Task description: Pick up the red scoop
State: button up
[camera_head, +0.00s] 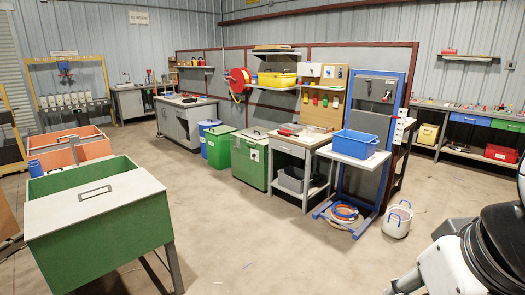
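I cannot make out a red scoop for certain. A small red item (289,131) lies on the grey-topped workbench (313,139) in the middle of the room; it is too small to tell what it is. Another small red item (449,51) sits on a wall shelf at the upper right. Part of my white and black arm shows at the lower right corner, far from both items. My gripper's fingers are not in view.
A green bin with a grey lid (95,240) stands close at left, with an orange bin (82,147) behind it. A blue crate (355,143) sits on a stand at centre right. A white bucket (397,220) stands on the floor. The central floor is mostly clear.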

aim_at(289, 134)
jog(key=i, duration=4.65)
jog(key=i+l+u, duration=0.2)
jog(key=i, duration=0.8)
jog(key=j, duration=0.1)
